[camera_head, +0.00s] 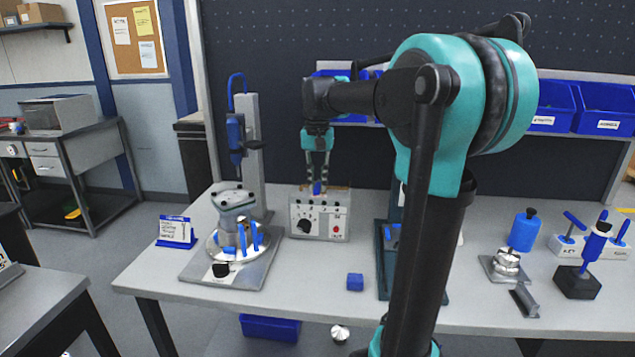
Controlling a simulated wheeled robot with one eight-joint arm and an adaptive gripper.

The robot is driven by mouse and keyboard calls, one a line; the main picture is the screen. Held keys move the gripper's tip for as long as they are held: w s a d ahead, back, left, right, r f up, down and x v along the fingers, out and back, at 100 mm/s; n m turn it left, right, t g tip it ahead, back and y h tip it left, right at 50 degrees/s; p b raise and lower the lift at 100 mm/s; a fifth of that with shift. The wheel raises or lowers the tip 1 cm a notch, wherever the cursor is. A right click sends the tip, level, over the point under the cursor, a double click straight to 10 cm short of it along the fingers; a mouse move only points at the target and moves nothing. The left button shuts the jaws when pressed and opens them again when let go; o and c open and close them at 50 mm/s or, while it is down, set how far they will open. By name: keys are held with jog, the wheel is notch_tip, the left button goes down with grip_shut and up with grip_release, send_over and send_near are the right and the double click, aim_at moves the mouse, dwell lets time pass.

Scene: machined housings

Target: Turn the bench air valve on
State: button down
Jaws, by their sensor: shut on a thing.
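My gripper (318,181) points down behind the top edge of a control box on the bench. Its fingers are shut on a small blue part (317,188), which looks like the handle of the air valve. The valve's body is hidden behind the box and the fingers, so I cannot tell which way the handle is turned. The control box (320,226) is light grey, with a black knob (304,226) and a red button (336,230) on its front.
Left of the box stands a fixture with a housing (234,202) on a round plate, beneath a blue tool (236,135) on a column. A blue block (355,282) lies in front. My arm hides part of the bench (480,315). Blue bins (605,105) line the back.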

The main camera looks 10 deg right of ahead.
jog(key=shift+d+n, duration=0.15)
jog(key=shift+n, duration=0.15)
jog(key=d+n, duration=0.2)
jog(key=n, duration=0.2)
jog(key=w+d+n, duration=0.1)
jog(key=d+n, duration=0.1)
jog(key=n, duration=0.2)
jog(key=d+n, duration=0.2)
jog(key=n, duration=0.2)
jog(key=shift+w+d, duration=0.1)
jog(key=shift+w, duration=0.25)
jog(key=shift+w+d+n, duration=0.25)
jog(key=shift+w+n, duration=0.15)
jog(key=shift+n, duration=0.55)
jog(key=shift+w+d+n, duration=0.25)
jog(key=shift+w+n, duration=0.15)
jog(key=shift+n, duration=0.55)
jog(key=c, duration=1.5)
grip_release()
jog(key=shift+o, duration=0.2)
